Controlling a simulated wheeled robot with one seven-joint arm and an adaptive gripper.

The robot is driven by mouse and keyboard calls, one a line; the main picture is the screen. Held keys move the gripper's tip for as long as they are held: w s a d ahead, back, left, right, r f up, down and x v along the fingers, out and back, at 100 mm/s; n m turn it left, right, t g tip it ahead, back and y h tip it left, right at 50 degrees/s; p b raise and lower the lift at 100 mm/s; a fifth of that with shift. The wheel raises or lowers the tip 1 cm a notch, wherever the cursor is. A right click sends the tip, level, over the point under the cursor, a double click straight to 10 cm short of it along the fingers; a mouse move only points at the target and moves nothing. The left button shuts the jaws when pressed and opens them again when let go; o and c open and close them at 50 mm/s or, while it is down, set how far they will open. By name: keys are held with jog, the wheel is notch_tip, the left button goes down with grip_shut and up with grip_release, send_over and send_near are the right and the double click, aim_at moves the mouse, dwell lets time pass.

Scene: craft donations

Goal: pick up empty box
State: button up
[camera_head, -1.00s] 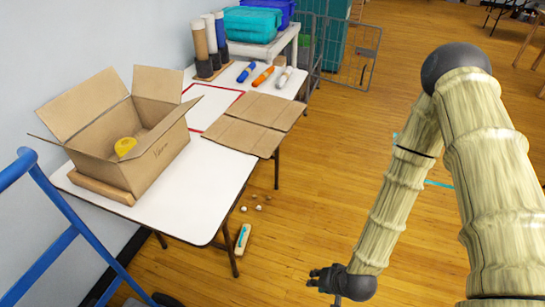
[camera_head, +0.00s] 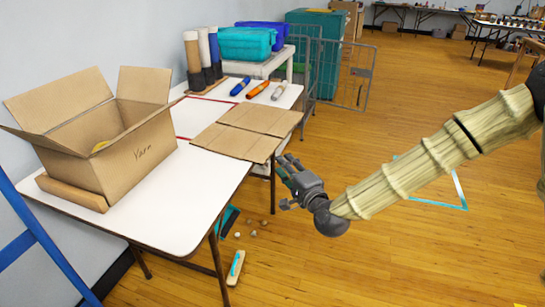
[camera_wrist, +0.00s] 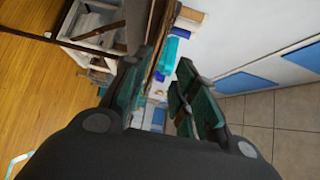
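A flattened piece of cardboard (camera_head: 240,130) lies at the table's right edge. My gripper (camera_head: 286,166) is beside that edge, near the flat cardboard's front corner and well right of the box. Its fingers are apart with nothing between them, as the wrist view (camera_wrist: 158,95) also shows. The box is not clearly seen in the wrist view.
The white table (camera_head: 200,185) also bears three tubes (camera_head: 203,60) and several marker-like sticks (camera_head: 258,89). Teal and blue bins (camera_head: 246,43) stand behind. A brush (camera_head: 235,268), dustpan (camera_head: 229,220) and small bits lie on the floor. A blue rail (camera_head: 40,235) is at left. Floor at right is clear.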

aim_at(273, 151)
jog(key=shift+b+x, duration=0.4)
jog(key=shift+x, duration=4.4)
grip_shut()
